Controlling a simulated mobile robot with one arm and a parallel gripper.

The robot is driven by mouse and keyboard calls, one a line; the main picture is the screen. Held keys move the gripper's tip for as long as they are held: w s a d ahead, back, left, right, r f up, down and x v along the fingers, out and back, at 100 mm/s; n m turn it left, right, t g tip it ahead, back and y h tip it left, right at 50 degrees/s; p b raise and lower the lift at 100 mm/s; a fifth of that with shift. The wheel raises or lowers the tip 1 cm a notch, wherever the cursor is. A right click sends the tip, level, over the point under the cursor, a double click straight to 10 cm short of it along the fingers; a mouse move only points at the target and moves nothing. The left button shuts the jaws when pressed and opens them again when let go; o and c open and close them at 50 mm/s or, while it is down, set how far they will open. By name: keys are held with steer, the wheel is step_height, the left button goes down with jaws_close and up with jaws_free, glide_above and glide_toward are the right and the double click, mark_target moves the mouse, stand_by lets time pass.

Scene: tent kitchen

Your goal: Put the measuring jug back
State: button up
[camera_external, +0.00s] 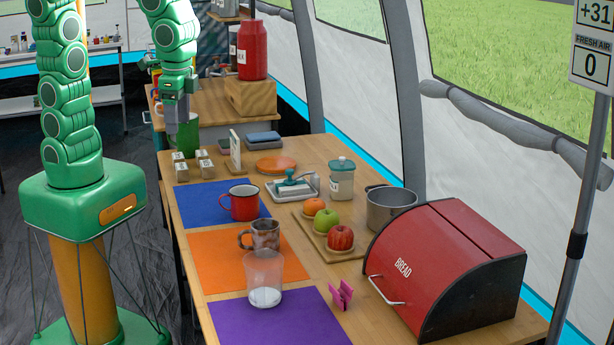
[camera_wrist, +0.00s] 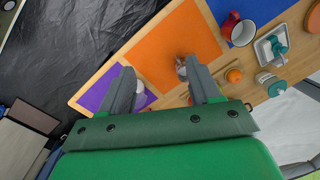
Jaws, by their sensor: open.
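The clear measuring jug (camera_external: 263,278) stands upright on the purple mat (camera_external: 312,322) at the near end of the table, with something white at its bottom. In the wrist view the jug (camera_wrist: 140,88) is partly hidden by my left finger. My gripper (camera_external: 181,118) is open and empty above the far left end of the table, well away from the jug. Both fingers also show in the wrist view (camera_wrist: 163,88). A marbled mug (camera_external: 264,235) stands on the orange mat (camera_external: 217,262). A red mug (camera_external: 244,203) stands on the blue mat (camera_external: 200,204).
A red bread bin (camera_external: 450,270), a steel pot (camera_external: 390,207), fruit on a board (camera_external: 334,255) and a teal-lidded jar (camera_external: 342,180) line the right side. Small labelled blocks (camera_external: 194,166) and a green item (camera_external: 188,138) are near my gripper. A pink holder (camera_external: 341,295) stands beside the purple mat.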

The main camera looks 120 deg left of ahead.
steer(key=s+m, duration=0.3)
steer(key=s, duration=1.9)
steer(key=shift+d+r+g+h, duration=0.2)
steer(key=shift+d+g+h, duration=0.1)
steer(key=shift+d+g, duration=0.1)
